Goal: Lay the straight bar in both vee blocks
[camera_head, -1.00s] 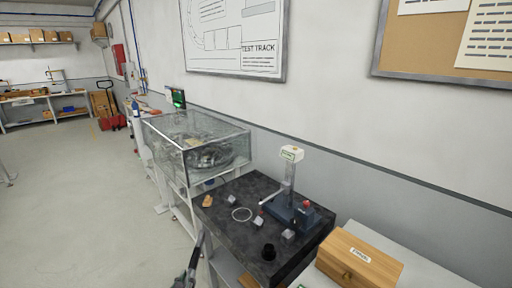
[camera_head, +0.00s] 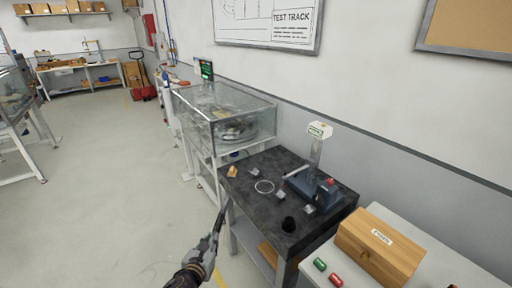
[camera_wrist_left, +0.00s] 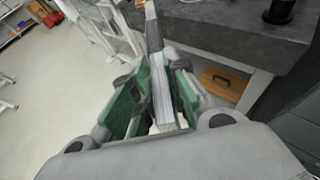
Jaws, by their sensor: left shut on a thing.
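The straight bar (camera_wrist_left: 160,85) is a light grey length between the green finger pads of my left gripper (camera_wrist_left: 157,95) in the left wrist view. In the head view my left gripper (camera_head: 208,245) is at the bottom centre, shut on the bar, which points up toward the near left edge of the black table. Small grey blocks on the table, one at the back left (camera_head: 254,172) and one on the right (camera_head: 309,209), look like the vee blocks; their grooves are too small to make out. The bar is apart from them. My right gripper is out of view.
The black table (camera_head: 250,201) carries a pale ring (camera_head: 264,187), a dark gauge stand (camera_head: 310,180), a black cup (camera_head: 289,224) and an orange piece (camera_head: 232,171). A wooden box (camera_head: 380,250) stands at right. Open floor lies left.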

